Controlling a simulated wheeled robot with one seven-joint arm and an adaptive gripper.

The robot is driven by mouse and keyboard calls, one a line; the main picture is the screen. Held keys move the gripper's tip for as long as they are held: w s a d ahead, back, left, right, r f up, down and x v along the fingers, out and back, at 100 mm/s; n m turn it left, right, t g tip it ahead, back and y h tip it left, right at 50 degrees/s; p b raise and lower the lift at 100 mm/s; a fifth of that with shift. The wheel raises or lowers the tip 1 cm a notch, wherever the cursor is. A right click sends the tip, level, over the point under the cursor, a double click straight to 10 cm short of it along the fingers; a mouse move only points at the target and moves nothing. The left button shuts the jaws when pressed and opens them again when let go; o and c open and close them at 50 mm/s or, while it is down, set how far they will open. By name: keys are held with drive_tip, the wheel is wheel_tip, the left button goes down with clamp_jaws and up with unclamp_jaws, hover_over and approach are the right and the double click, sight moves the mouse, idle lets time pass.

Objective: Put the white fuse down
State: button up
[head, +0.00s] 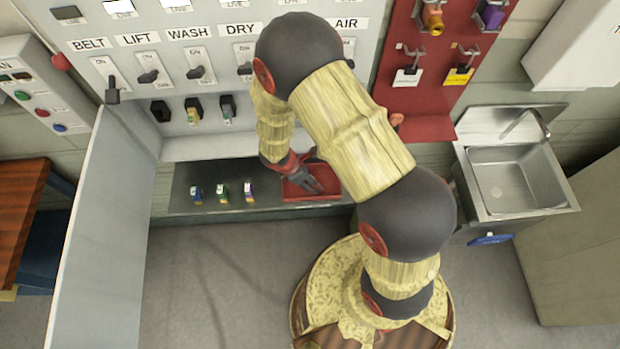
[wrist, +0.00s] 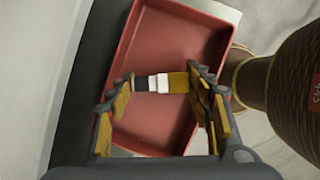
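The white fuse (wrist: 159,83), with a dark end, a white band and a yellow end, spans the gap between the fingertips of my gripper (wrist: 160,82) in the wrist view. Both fingertips appear to touch its ends, so my gripper is shut on it. The red tray (wrist: 175,38) lies beneath the fuse; the exact height between them is hard to tell. In the head view my gripper (head: 312,184) reaches down over the red tray (head: 318,197) on the ledge. The fuse cannot be made out there.
Fuses with blue (head: 196,193), green (head: 222,192) and purple (head: 248,191) bands stand on the dark ledge (head: 180,180) left of the tray. The open cabinet door (head: 105,230) is at the left, the switch panel above, and a sink (head: 515,185) at the right.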

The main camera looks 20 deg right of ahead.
drive_tip(key=shift+o, duration=0.4)
drive_tip(key=shift+r, duration=0.1)
wheel_tip(320, 180, up, 22)
drive_tip(key=a+m+y+p, duration=0.1)
drive_tip(key=a+m+p, duration=0.1)
drive_tip(key=a+m, duration=0.15)
drive_tip(key=s+d+r+m+t+y, duration=0.1)
drive_tip(key=s+r+m+t, duration=0.1)
drive_tip(key=s+r+m, duration=0.5)
drive_tip(key=s+d+r+m+t+y, duration=0.2)
drive_tip(key=s+r+m, duration=0.5)
drive_tip(key=r, duration=1)
drive_tip(key=shift+s+d+m+t+y, duration=0.2)
drive_tip(key=shift+m+t+y, duration=0.1)
drive_tip(key=shift+m+t, duration=0.35)
drive_tip(key=shift+f, duration=0.1)
